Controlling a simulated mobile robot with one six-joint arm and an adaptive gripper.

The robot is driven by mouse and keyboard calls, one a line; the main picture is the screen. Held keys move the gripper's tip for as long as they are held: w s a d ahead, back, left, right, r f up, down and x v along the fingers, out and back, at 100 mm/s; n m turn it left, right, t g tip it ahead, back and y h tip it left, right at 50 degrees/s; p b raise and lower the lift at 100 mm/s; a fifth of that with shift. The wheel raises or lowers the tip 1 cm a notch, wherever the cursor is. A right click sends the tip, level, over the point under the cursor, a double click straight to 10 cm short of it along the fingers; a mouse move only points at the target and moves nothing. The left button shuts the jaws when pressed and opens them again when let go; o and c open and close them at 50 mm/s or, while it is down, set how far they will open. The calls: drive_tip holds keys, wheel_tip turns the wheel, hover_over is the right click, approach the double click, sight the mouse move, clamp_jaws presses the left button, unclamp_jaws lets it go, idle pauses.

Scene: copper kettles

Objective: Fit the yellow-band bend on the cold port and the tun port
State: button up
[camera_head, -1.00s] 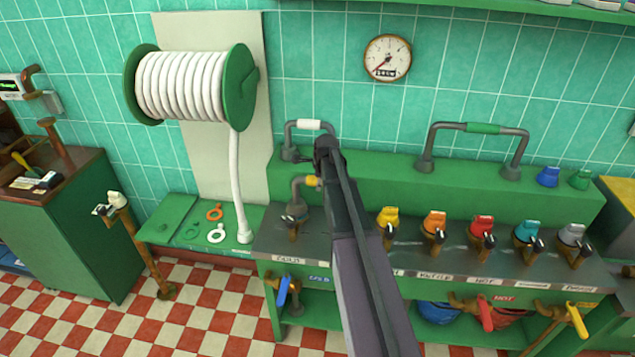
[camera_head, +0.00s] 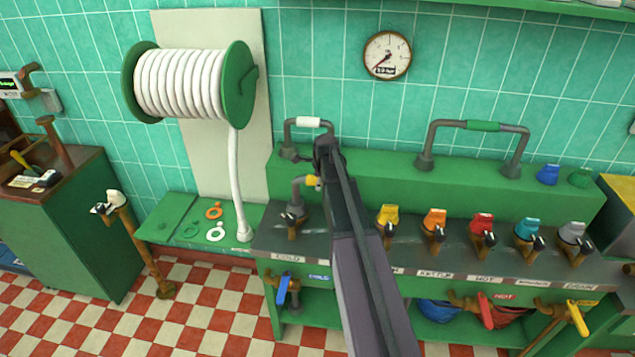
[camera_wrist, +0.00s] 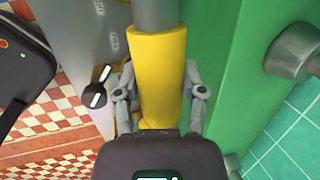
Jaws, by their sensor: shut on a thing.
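The yellow-band bend is a grey pipe (camera_head: 297,192) with a yellow band (camera_head: 312,181). It stands at the left end of the counter, its left leg pointing down over the fitting above the COLD label (camera_head: 291,257). I cannot tell whether that leg is seated on the cold port. My gripper (camera_wrist: 160,95) is shut on the yellow band (camera_wrist: 158,60), one finger on each side in the wrist view. My arm hides the bend's other end and the counter behind it, so the tun port is not visible.
A white-band bend (camera_head: 308,122) and a green-band bend (camera_head: 483,127) stand on the green ledge (camera_head: 385,165) behind. Coloured valves, such as the yellow one (camera_head: 388,218), line the counter to the right. A hose reel (camera_head: 185,83) hangs at left. Coloured rings (camera_head: 214,211) lie beneath it.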

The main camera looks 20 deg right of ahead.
drive_tip(key=shift+f, duration=0.15)
drive_tip(key=o, duration=1.1)
drive_tip(key=shift+o, duration=0.2)
drive_tip(key=shift+s, duration=0.1)
